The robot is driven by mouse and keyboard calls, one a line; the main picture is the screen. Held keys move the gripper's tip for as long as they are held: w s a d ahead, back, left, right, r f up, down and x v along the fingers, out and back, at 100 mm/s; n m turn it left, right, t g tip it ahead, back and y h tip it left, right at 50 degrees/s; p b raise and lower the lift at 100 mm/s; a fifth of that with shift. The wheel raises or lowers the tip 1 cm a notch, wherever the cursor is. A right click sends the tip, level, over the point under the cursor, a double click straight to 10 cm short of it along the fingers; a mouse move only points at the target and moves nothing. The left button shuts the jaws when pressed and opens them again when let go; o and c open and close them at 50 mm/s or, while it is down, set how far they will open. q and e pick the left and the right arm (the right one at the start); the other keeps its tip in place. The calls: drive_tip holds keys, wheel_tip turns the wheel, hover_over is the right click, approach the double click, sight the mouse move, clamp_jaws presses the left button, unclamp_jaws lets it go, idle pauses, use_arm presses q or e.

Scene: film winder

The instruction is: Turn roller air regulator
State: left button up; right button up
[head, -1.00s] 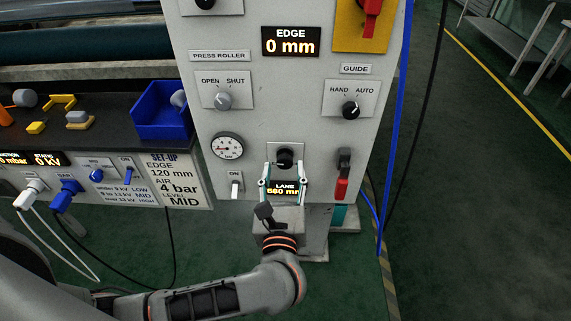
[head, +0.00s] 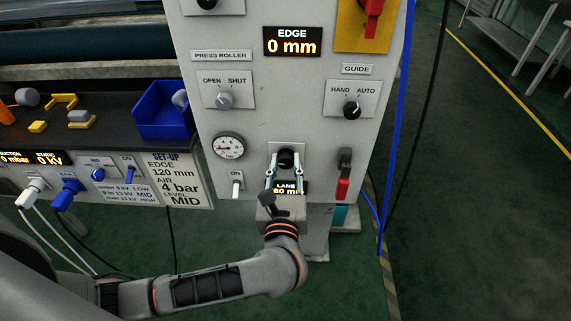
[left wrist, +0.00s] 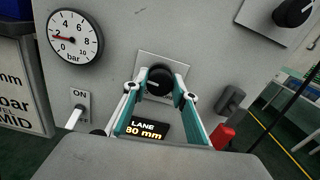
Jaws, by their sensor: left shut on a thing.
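The roller air regulator is a black round knob (head: 286,158) on a light plate low on the grey panel. It also shows in the left wrist view (left wrist: 158,82). My left gripper (head: 285,162) has come up from below, its teal-and-white fingers on either side of the knob and shut on it. The fingertips (left wrist: 158,88) flank the knob in the left wrist view. The round pressure gauge (head: 229,147) sits to the upper left. In the left wrist view the gauge (left wrist: 75,38) has its red needle near 2 bar. My right gripper is not in view.
The LANE display (head: 288,188) is partly hidden behind my left gripper. An ON switch (head: 236,184) is left of the knob, and a red-handled lever (head: 343,180) is right. The set-up card (head: 174,180) reads AIR 4 bar. A blue hose (head: 397,125) runs down the panel's right side.

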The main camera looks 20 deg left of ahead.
use_arm(q)
drive_tip(key=shift+r+m+p, duration=0.15)
drive_tip(key=shift+m+p, duration=0.4)
drive_tip(key=shift+m, duration=0.35)
drive_tip(key=shift+m+p, duration=0.55)
drive_tip(key=shift+m, duration=0.35)
drive_tip(key=shift+r+m+p, duration=0.1)
drive_tip(key=shift+m+p, duration=0.55)
drive_tip(key=shift+m, duration=0.25)
drive_tip(key=shift+m+p, duration=0.75)
drive_tip(key=shift+m, duration=0.15)
drive_tip(key=shift+m+p, duration=0.85)
drive_tip(key=shift+m, duration=0.05)
drive_tip(key=m+p, duration=0.5)
drive_tip(key=shift+d, duration=0.15)
drive_tip(key=shift+f+m+p, duration=0.2)
drive_tip(key=shift+m+p, duration=0.45)
drive_tip(key=shift+m, duration=0.05)
drive_tip(key=shift+f+m+p, duration=0.1)
drive_tip(key=shift+m+p, duration=0.45)
drive_tip(key=shift+m, duration=0.05)
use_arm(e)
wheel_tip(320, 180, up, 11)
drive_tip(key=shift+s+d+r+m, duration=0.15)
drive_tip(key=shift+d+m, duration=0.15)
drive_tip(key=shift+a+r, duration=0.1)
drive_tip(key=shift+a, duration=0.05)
